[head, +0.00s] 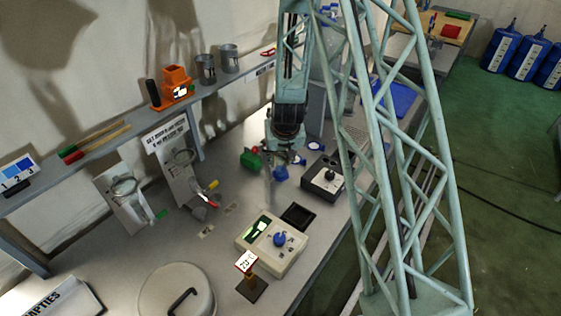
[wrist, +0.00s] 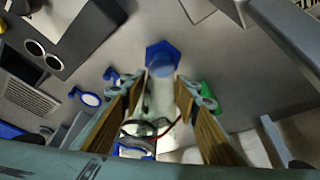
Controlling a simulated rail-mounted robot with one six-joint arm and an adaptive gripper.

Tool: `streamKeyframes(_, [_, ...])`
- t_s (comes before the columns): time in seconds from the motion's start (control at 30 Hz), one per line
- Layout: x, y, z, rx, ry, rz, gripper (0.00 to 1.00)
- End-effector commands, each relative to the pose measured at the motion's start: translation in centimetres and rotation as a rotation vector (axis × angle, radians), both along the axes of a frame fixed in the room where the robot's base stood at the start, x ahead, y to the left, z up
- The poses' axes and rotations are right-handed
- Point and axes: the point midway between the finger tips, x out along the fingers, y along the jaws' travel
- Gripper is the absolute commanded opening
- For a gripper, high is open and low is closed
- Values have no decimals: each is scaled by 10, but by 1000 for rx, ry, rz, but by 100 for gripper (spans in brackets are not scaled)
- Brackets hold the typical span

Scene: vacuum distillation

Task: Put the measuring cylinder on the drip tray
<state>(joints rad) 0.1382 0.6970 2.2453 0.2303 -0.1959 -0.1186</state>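The measuring cylinder shows in the wrist view as a clear tube above a blue six-sided base (wrist: 160,56). In the head view its blue base (head: 280,174) shows below my arm. My gripper (wrist: 162,92) points down with its wood-coloured finger pads on either side of the tube. The pads look close to the tube, but I cannot tell whether they press on it. I cannot tell whether the base rests on the bench or hangs just above it. The drip tray, a black square (head: 298,216), lies empty on the bench, nearer the front than the cylinder.
A cream control box (head: 271,244) with a blue knob stands beside the tray. A dark box with a knob (head: 323,178) stands to the right. A green object (head: 250,160) lies left of the cylinder. A sign on a stand (head: 248,268) is in front.

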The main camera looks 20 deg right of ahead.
Motion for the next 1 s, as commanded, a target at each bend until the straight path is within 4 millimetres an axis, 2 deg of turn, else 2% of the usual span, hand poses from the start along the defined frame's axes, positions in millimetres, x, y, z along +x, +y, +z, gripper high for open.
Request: streamKeyframes(1.0, [-38,10,95,0,0,1,29])
